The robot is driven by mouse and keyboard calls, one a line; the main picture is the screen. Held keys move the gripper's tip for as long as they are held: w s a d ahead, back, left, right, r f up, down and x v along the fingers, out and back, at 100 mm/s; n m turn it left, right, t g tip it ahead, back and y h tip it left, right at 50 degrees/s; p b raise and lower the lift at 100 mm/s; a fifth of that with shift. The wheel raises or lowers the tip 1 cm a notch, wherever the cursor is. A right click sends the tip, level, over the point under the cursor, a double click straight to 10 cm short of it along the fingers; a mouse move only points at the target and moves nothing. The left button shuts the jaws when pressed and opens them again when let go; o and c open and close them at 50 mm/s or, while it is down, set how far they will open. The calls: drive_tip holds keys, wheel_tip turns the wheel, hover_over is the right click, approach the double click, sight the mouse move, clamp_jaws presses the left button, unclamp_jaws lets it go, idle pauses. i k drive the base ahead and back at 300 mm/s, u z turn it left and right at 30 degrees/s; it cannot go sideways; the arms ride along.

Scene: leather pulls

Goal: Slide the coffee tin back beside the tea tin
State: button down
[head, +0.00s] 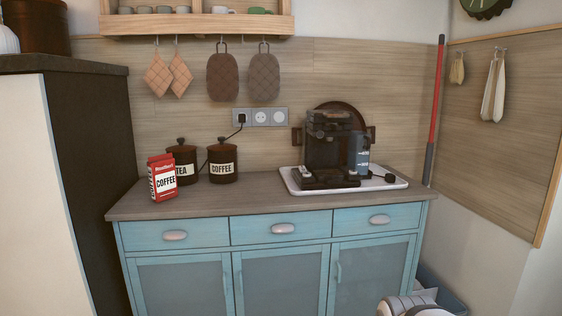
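The coffee tin (222,160), dark brown with a knobbed lid and a white COFFEE label, stands upright on the wooden countertop (255,200) towards the back. No gripper fingers show in the head view.
A coffee machine (330,150) stands on a white tray (400,184) at the right of the counter. A cable runs from the wall sockets (260,117) down behind the tins. A tall dark cabinet (95,150) borders the counter's left. The counter between coffee tin and tray is clear.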

sight(222, 165)
drive_tip(key=z, duration=0.25)
drive_tip(key=i, duration=1.45)
drive_tip(key=u, duration=0.45)
drive_tip(key=k, duration=0.65)
drive_tip(key=u, duration=0.15)
drive_tip(key=i, duration=0.75)
drive_tip(key=z, duration=0.05)
